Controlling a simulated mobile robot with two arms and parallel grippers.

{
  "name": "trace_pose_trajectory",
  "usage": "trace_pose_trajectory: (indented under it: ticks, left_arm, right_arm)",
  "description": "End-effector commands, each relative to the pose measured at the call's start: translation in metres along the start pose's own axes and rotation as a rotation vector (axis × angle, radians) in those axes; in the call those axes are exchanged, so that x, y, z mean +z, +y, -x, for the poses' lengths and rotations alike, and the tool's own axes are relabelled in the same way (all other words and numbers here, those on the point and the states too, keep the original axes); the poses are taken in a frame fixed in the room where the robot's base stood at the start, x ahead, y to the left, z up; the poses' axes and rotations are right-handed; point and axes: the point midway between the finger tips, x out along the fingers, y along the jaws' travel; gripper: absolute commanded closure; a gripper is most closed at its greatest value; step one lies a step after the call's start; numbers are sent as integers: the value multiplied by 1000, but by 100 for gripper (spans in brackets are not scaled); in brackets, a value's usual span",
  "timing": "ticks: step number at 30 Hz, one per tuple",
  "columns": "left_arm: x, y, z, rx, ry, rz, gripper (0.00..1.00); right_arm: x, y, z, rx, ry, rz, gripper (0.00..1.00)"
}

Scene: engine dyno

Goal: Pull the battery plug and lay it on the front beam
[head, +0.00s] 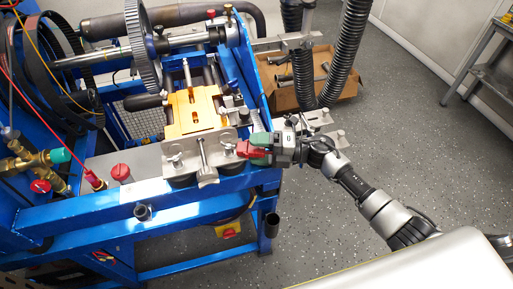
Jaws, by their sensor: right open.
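A red plug (95,181) with a thin red cable stands upright at the left end of the silver plate; it looks like the battery plug, though I cannot be sure. The blue front beam (195,205) runs across the near side of the rig, below the plate. My right gripper (255,150) is at the right end of the rig, beside the clamp bracket and well to the right of the plug. It is open. Red and green parts show at its fingers; I cannot tell whether anything lies between them. My left gripper is not in view.
A red-topped knob (121,173) stands close to the plug. A yellow fixture (195,110) and steel bracket (203,155) occupy the rig's middle. Brass fittings (30,160) crowd the left. A cardboard box (285,92) and black hoses stand behind.

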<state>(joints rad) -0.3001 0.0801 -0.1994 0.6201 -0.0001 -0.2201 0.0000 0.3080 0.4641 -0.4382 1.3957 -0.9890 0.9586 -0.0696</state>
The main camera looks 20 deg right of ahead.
Motion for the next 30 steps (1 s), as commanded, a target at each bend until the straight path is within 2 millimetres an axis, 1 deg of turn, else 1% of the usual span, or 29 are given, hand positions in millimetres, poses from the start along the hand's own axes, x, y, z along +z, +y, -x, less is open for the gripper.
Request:
trace_pose_trajectory:
  ticks: [14,15,28,29,30]
  left_arm:
    - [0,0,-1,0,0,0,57]
    - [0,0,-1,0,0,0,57]
    - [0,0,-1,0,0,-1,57]
    - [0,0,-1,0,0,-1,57]
    - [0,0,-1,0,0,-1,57]
  right_arm:
    - [0,0,0,0,0,0,30]
    - [0,0,0,0,0,0,31]
    - [0,0,0,2,0,0,97]
    - [0,1,0,2,0,0,100]
    - [0,1,0,3,0,0,100]
